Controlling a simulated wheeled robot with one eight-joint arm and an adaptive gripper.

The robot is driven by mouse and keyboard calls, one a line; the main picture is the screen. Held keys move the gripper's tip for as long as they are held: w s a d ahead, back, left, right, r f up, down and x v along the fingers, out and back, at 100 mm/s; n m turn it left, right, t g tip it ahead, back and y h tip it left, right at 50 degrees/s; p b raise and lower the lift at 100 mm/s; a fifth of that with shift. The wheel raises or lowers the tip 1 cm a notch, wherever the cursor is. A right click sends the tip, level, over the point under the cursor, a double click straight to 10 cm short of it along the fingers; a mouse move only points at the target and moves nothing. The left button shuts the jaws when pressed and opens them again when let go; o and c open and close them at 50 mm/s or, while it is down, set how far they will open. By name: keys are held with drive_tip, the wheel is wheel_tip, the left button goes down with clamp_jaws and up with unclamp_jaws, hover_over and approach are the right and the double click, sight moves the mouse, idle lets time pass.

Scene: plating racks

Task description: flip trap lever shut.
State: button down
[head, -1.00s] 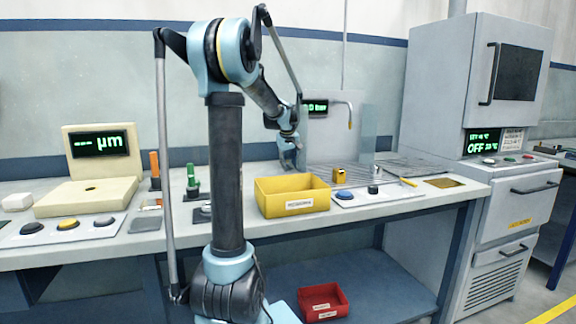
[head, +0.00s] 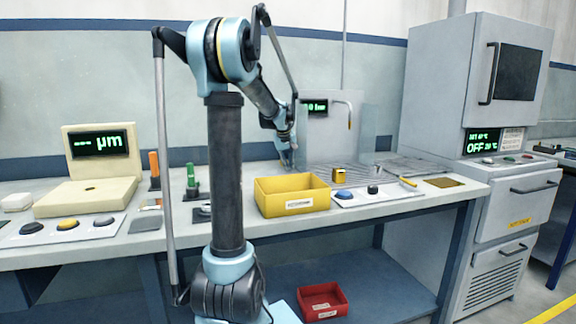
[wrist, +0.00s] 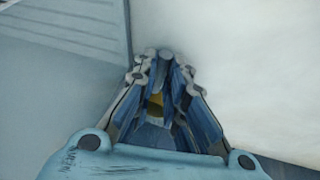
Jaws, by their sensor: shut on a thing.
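My gripper (head: 287,158) is low at the back of the bench, behind the yellow bin and left of the upright grey panel. In the wrist view its fingers (wrist: 165,58) come together at the tips. A small dull yellow patch (wrist: 155,103) shows between the fingers, but I cannot tell what it is. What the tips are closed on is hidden. I cannot make out the trap lever for sure in either view. A small lever with a yellow grip (head: 408,182) lies at the right of the bench, apart from my gripper.
The yellow bin (head: 292,207) stands in front of my gripper. A grey panel with a green display (head: 315,107) and a bent spout (head: 342,103) stand to its right. A brass cup (head: 339,174) and button plate (head: 357,194) are nearby. A red bin (head: 322,302) is below.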

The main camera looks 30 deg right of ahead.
drive_tip(key=m, duration=0.2)
drive_tip(key=w+a+m+g+h, duration=0.1)
drive_tip(key=m, duration=0.1)
drive_tip(key=shift+w+a+g, duration=0.1)
drive_tip(key=shift+a+g, duration=0.05)
drive_tip(key=shift+g, duration=0.15)
drive_tip(key=m, duration=0.1)
drive_tip(key=m+g, duration=0.1)
drive_tip(key=w+m, duration=0.1)
drive_tip(key=m, duration=0.1)
drive_tip(key=shift+a, duration=0.35)
drive_tip(key=m, duration=0.1)
drive_tip(key=w+m+g, duration=0.1)
drive_tip(key=m, duration=0.1)
drive_tip(key=m+g, duration=0.1)
drive_tip(key=shift+w+a, duration=0.1)
drive_tip(key=shift+w, duration=0.2)
drive_tip(key=shift+w+m+g+y, duration=0.1)
drive_tip(key=shift+w+m+g, duration=0.15)
drive_tip(key=shift+m, duration=0.45)
drive_tip(key=shift+w+m+g+y, duration=0.1)
drive_tip(key=shift+w+m+g, duration=0.2)
drive_tip(key=shift+m, duration=0.4)
drive_tip(key=shift+w+m+g+y, duration=0.1)
drive_tip(key=shift+m+g, duration=0.25)
drive_tip(key=shift+m, duration=0.35)
drive_tip(key=c, duration=1.6)
unclamp_jaws()
drive_tip(key=shift+c, duration=0.2)
drive_tip(key=shift+r, duration=0.1)
